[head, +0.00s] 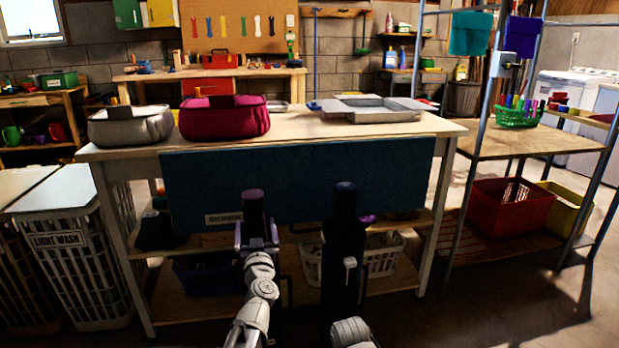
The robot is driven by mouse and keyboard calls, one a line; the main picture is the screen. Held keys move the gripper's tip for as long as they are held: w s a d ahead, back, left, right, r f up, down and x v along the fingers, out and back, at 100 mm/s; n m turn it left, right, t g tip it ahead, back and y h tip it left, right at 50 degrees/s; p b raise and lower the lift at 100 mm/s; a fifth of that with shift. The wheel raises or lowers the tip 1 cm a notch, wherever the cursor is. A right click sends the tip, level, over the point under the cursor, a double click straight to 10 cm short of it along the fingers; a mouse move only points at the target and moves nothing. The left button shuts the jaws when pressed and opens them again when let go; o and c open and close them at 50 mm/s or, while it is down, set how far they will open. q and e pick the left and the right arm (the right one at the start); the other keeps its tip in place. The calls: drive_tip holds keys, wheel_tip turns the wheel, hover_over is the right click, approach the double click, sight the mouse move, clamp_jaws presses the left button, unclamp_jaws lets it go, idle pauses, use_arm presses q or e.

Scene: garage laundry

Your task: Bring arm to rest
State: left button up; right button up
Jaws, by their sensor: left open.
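My left gripper (257,236) is in front of the table, below the level of its top. It is open, and a dark purple cylindrical shape shows just above and between its fingers; I cannot tell whether it touches them. My left arm comes up from the bottom middle of the view. Part of my right arm shows at the bottom edge, right of the left arm, but its gripper is not in view.
A wooden table (300,142) with a blue front panel (390,185) stands ahead. It carries a grey basket (130,127), a magenta basket (225,120) and a grey tray (372,108). White hampers (75,255) stand left, a shelf with a red crate (508,208) right.

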use_arm(q)
drive_tip(key=p+x, duration=0.1)
drive_tip(key=x, duration=0.5)
drive_tip(key=shift+w, duration=0.3)
drive_tip(key=shift+w+a+r, duration=0.15)
drive_tip(key=shift+w+r, duration=0.05)
drive_tip(key=shift+r, duration=0.1)
drive_tip(key=shift+s+r+p, duration=0.15)
drive_tip(key=shift+p, duration=0.2)
